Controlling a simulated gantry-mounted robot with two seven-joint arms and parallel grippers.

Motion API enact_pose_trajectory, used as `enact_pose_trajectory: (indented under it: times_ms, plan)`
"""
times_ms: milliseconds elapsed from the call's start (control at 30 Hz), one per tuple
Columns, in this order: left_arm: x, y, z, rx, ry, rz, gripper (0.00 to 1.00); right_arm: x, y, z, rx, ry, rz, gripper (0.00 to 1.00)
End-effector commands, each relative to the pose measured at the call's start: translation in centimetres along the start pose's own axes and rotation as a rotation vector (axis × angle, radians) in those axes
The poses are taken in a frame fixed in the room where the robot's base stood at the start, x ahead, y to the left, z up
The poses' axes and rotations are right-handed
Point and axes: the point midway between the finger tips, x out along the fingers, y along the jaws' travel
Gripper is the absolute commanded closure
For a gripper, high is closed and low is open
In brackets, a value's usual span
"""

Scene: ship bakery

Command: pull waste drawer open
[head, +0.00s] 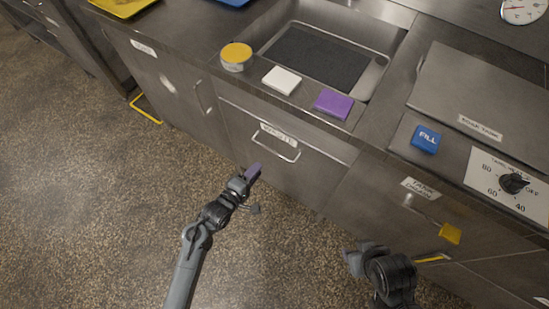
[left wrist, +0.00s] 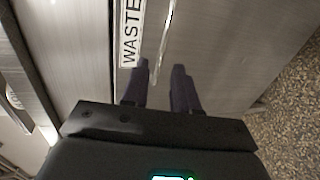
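The waste drawer (head: 310,160) is a steel front below the sink, and it looks closed. Its white label (head: 279,133) reads as waste in the left wrist view (left wrist: 131,33). Its silver bar handle (head: 275,147) also shows in the left wrist view (left wrist: 166,38), running down the picture toward the gap between my fingers. My left gripper (head: 251,174) is open and empty, in front of the drawer and short of the handle in the head view. In the left wrist view its two dark fingers (left wrist: 162,64) are apart. My right gripper (head: 355,255) is at the lower right; its fingers are unclear.
A yellow-lidded tub (head: 236,56), a white block (head: 282,80) and a purple block (head: 333,103) stand along the counter's front edge by the sink (head: 388,50). A drawer with a yellow tag (head: 450,233) is at right. The speckled floor (head: 90,200) at left is clear.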

Motion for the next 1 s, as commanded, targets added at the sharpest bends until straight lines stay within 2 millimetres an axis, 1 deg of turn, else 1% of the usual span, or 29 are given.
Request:
enact_pose_trajectory:
  times_ms: [33, 100, 267, 433, 567, 800, 1000]
  plan:
    - [0.8, -1.2, -0.3, 0.005, 0.001, 0.011, 0.71, 1.9, -0.1, 0.6, 0.0, 0.0, 0.0, 0.57]
    - [1.3, -1.2, -0.5, 0.011, 0.002, 0.021, 0.71, 2.6, -0.1, 0.8, -0.001, 0.0, 0.0, 0.57]
    - [2.0, -1.2, -0.8, 0.018, 0.004, 0.033, 0.71, 3.5, -0.1, 1.1, -0.002, 0.0, 0.001, 0.57]
    - [3.4, -1.1, -0.9, 0.019, 0.003, 0.037, 0.71, 4.2, 0.0, 1.4, -0.007, 0.001, 0.005, 0.57]
    - [5.3, -1.1, -0.9, 0.02, 0.003, 0.037, 0.71, 5.1, 0.0, 1.7, -0.009, 0.001, 0.006, 0.57]
    - [9.2, -1.1, -0.9, 0.02, 0.004, 0.036, 0.71, 7.1, -0.1, 2.3, -0.008, 0.001, 0.006, 0.57]
    - [11.5, -0.9, -0.9, 0.019, 0.004, 0.035, 0.71, 8.2, -0.1, 2.7, -0.005, 0.0, 0.004, 0.57]
